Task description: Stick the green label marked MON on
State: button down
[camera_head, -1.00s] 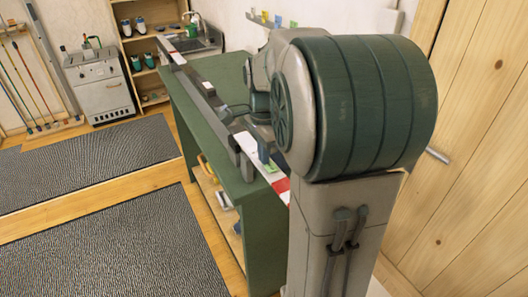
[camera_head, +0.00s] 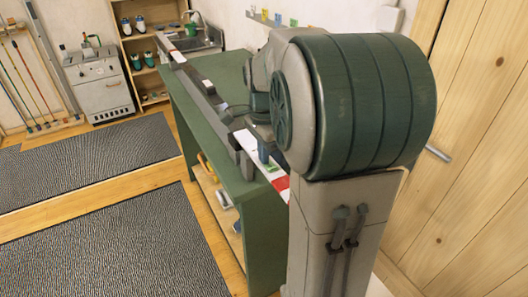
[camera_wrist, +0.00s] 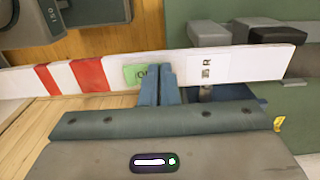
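The green label (camera_wrist: 138,75) lies flat against the white, red-banded strip (camera_wrist: 240,63) in the wrist view. Dark lettering shows on it, but my fingers cover its right part, so I cannot read the whole word. My gripper (camera_wrist: 161,72) has its blue fingers together, in front of the label's right edge; no held thing shows between them. A small white tag with dark lettering (camera_wrist: 207,65) is on the strip to the right. In the head view my gripper (camera_head: 263,155) is at the strip's near end, partly hidden by my arm, with a bit of green beside it.
The strip rests along the green bench (camera_head: 235,200) with dark grey clamps (camera_head: 240,150) close by. A wall rail (camera_head: 262,20) holds several coloured tags. A sink (camera_head: 195,42) is at the far end. Dark mats (camera_head: 110,245) cover the floor left of the bench.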

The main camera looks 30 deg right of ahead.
jog(key=shift+f, duration=0.15)
jog(key=c, duration=1.3)
grip_release()
jog(key=shift+s, duration=0.1)
jog(key=shift+r+p, duration=2.55)
jog(key=shift+r, duration=0.6)
jog(key=s+a+f+n+t, duration=0.1)
jog(key=s+a+n+t, duration=0.2)
jog(key=s+a+n, duration=0.8)
jog(key=s+n, duration=0.3)
jog(key=n, duration=0.3)
jog(key=shift+s+a+n, duration=0.2)
jog(key=shift+s+n, duration=0.1)
jog(key=shift+n, duration=0.1)
